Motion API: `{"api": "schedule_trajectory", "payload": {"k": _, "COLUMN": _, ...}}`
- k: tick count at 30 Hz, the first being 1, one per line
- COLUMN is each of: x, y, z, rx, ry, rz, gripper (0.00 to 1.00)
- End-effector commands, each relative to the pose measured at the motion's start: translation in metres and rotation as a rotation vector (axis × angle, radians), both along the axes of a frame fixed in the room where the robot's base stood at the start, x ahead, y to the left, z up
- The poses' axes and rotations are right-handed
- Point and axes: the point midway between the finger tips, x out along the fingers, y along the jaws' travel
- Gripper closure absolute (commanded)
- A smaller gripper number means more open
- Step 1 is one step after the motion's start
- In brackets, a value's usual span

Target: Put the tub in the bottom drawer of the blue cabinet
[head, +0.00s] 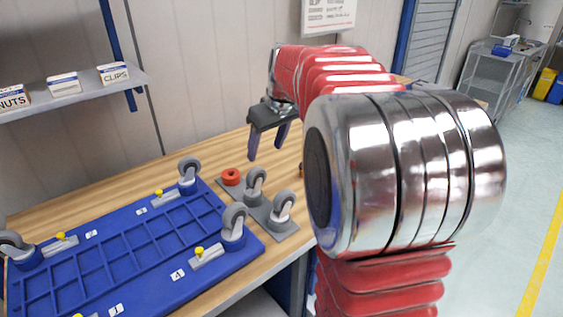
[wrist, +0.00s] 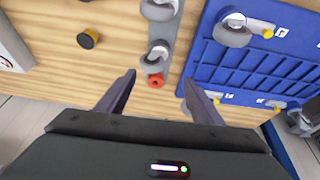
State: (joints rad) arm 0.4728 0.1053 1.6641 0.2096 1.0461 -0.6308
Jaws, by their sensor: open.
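My gripper (head: 267,150) is open and empty above the wooden workbench, its fingers pointing down. In the wrist view its two dark fingers (wrist: 159,78) stand wide apart. My arm hides much of the right side of the bench in the head view.
A blue gridded panel with casters (head: 130,250) covers the bench's front left. A grey plate (head: 262,215) with casters lies beside it. A small black and orange round piece (wrist: 88,38) lies on the bench. A wall shelf (head: 75,95) holds labelled boxes. A wire rack (head: 490,75) stands far right.

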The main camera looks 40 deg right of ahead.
Motion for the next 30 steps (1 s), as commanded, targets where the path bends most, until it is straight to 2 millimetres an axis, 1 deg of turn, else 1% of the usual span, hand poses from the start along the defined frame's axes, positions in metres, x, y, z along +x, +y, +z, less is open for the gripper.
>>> {"api": "schedule_trajectory", "payload": {"k": 1, "x": 0.007, "y": -0.015, "z": -0.005, "rx": 0.002, "ry": 0.004, "rz": -0.001, "gripper": 0.4}}
{"api": "schedule_trajectory", "payload": {"k": 5, "x": 0.023, "y": -0.05, "z": -0.015, "rx": 0.006, "ry": 0.006, "rz": 0.009, "gripper": 0.4}}
{"api": "schedule_trajectory", "payload": {"k": 6, "x": 0.027, "y": -0.062, "z": -0.019, "rx": 0.006, "ry": 0.006, "rz": 0.012, "gripper": 0.4}}
{"api": "schedule_trajectory", "payload": {"k": 8, "x": 0.033, "y": -0.078, "z": -0.025, "rx": 0.008, "ry": 0.007, "rz": 0.017, "gripper": 0.4}}
{"api": "schedule_trajectory", "payload": {"k": 12, "x": 0.044, "y": -0.118, "z": -0.041, "rx": 0.012, "ry": 0.005, "rz": 0.029, "gripper": 0.4}}
{"api": "schedule_trajectory", "payload": {"k": 21, "x": 0.054, "y": -0.205, "z": -0.084, "rx": 0.019, "ry": -0.003, "rz": 0.054, "gripper": 0.4}}
{"api": "schedule_trajectory", "payload": {"k": 25, "x": 0.054, "y": -0.232, "z": -0.098, "rx": 0.02, "ry": -0.008, "rz": 0.064, "gripper": 0.4}}
{"api": "schedule_trajectory", "payload": {"k": 27, "x": 0.054, "y": -0.239, "z": -0.102, "rx": 0.019, "ry": -0.01, "rz": 0.068, "gripper": 0.4}}
{"api": "schedule_trajectory", "payload": {"k": 30, "x": 0.053, "y": -0.243, "z": -0.105, "rx": 0.019, "ry": -0.011, "rz": 0.071, "gripper": 0.4}}
